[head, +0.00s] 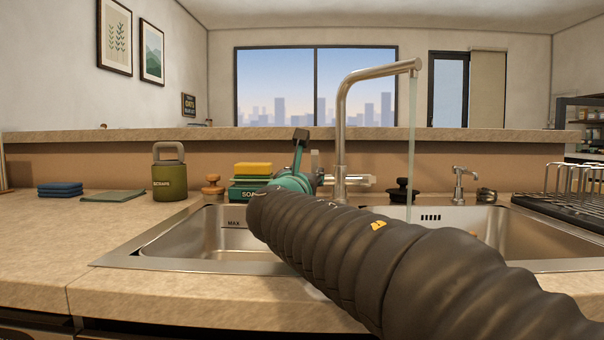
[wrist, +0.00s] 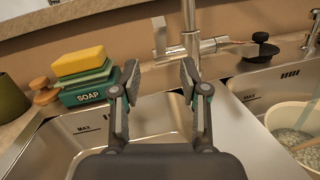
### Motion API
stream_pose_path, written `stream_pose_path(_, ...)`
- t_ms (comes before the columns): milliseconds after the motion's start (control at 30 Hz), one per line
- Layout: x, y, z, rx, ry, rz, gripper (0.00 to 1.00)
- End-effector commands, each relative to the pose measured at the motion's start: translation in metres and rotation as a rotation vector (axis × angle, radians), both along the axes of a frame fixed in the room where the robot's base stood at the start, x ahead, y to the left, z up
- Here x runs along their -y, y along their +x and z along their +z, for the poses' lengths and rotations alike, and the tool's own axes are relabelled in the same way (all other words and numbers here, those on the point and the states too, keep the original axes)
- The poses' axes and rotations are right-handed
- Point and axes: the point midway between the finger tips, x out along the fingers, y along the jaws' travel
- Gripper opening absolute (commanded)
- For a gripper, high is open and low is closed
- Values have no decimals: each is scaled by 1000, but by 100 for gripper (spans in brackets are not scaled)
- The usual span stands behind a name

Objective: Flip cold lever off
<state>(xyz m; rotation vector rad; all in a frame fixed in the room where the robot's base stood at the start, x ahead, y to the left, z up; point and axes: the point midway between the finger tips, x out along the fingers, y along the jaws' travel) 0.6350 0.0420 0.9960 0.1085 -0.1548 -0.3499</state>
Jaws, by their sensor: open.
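The steel faucet (head: 342,120) stands behind the sink, and a thin water stream (head: 411,130) runs from its spout. Its base also shows in the wrist view (wrist: 190,22). An upright lever handle (wrist: 159,36) stands left of the faucet column, and another lever (wrist: 222,41) sticks out to the right. I cannot read which is marked cold. My gripper (wrist: 158,78) is open and empty, its fingers on either side of the upright lever's line, with the lever beyond the tips. In the head view my arm partly hides the gripper.
Left of the gripper are a green SOAP box with a yellow sponge (wrist: 80,60) and a wooden-knobbed item (head: 212,185). A black plunger-like stopper (head: 403,190) sits right of the faucet. A bowl of water (wrist: 296,125) is in the right basin; a dish rack (head: 572,185) stands beyond.

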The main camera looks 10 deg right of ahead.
Motion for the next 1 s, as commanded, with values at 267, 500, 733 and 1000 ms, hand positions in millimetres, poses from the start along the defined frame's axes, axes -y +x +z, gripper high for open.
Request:
stream_pose_path(267,-1,-9,17,-61,23,8,44)
stream_pose_path(500,-2,-13,14,-126,45,16,44)
stream_pose_path(733,7,15,12,-127,43,16,44)
stream_pose_path(1000,24,63,12,-126,44,17,44)
